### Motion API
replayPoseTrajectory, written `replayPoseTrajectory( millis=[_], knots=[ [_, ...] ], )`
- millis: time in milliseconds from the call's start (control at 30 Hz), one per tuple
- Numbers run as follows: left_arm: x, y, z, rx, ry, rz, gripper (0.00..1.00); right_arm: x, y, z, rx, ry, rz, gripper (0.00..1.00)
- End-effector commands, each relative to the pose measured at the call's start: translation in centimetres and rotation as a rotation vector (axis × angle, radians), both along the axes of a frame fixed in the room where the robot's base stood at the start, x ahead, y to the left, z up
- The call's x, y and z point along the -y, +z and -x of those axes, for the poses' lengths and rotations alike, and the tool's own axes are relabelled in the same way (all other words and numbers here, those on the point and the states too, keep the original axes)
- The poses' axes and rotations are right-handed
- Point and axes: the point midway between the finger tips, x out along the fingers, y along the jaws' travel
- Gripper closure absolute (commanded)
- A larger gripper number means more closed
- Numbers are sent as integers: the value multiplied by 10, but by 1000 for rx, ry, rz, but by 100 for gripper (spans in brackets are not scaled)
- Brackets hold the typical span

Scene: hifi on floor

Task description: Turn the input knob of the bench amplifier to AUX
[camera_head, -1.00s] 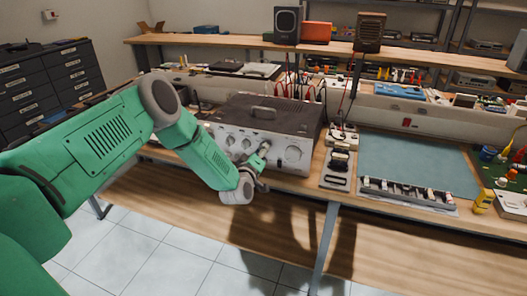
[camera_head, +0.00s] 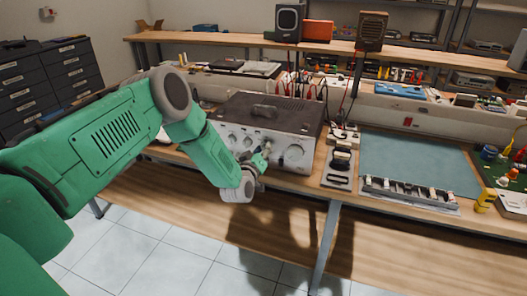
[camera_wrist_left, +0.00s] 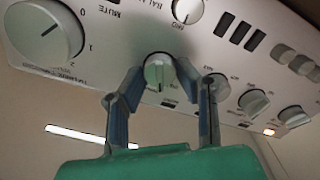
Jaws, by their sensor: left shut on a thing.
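The bench amplifier (camera_head: 235,105) stands on the workbench, a dark-topped box with a pale front panel of knobs. My left gripper (camera_head: 262,158) is at its front, right of the panel's middle. In the left wrist view the panel shows upside down. There my left gripper (camera_wrist_left: 160,82) has its two fingers on either side of a small pale knob (camera_wrist_left: 158,72), shut on it. I take this for the input knob; its pointer line is visible, but the labels around it are too small or hidden to read. My right gripper is not in view.
A large knob (camera_wrist_left: 45,32) marked 0, 1, 2 sits beside the held knob, and a smaller knob (camera_wrist_left: 187,10) is close by. A meter-like device (camera_head: 341,160) and a green-blue mat (camera_head: 415,160) lie right of the amplifier. Clear floor (camera_head: 165,262) is in front.

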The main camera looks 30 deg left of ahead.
Motion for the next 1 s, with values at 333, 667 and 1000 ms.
replayPoseTrajectory(
  millis=[333,667,1000],
  knots=[
    [-4,7,-2,-60,12,-326,100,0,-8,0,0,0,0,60],
    [-2,9,-3,-131,13,-632,100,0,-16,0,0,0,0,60],
    [1,9,-4,-202,13,-947,100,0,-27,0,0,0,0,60]
  ],
)
